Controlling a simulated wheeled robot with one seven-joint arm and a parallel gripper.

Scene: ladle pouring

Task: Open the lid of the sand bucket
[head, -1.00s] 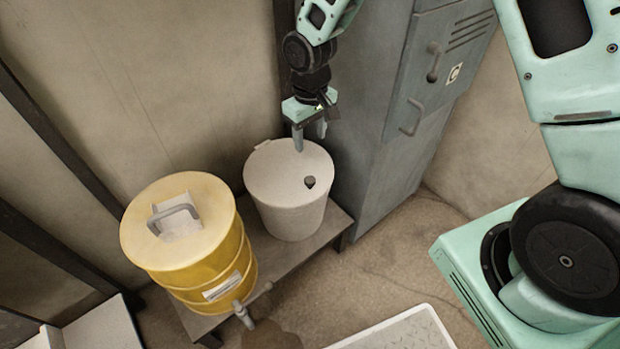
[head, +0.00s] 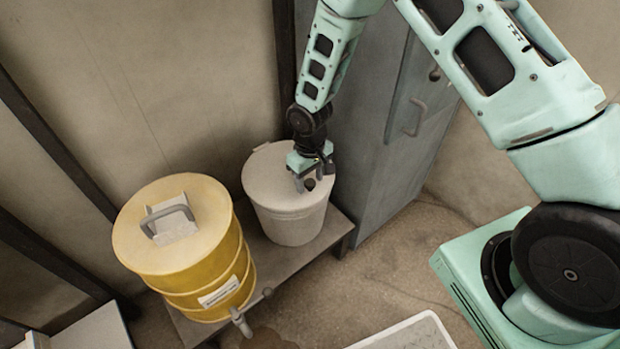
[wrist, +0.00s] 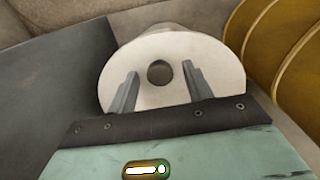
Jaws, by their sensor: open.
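The sand bucket (head: 290,222) is a pale white-grey bucket standing on a low bench. Its flat round lid (head: 263,172) is on, with a dark round hole or knob near one edge. In the wrist view the lid (wrist: 205,62) shows the dark round spot between my fingers. My gripper (head: 310,186) is over the right part of the lid, pointing down, with its fingers apart on both sides of the dark spot. In the wrist view my gripper (wrist: 160,82) is open and empty. I cannot tell whether the fingertips touch the lid.
A yellow drum (head: 215,262) with a handled lid and a tap stands left of the bucket on the bench (head: 345,222). A grey metal cabinet (head: 365,130) stands close behind on the right. A white tray (head: 410,335) lies at the bottom. The yellow drum also shows in the wrist view (wrist: 285,45).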

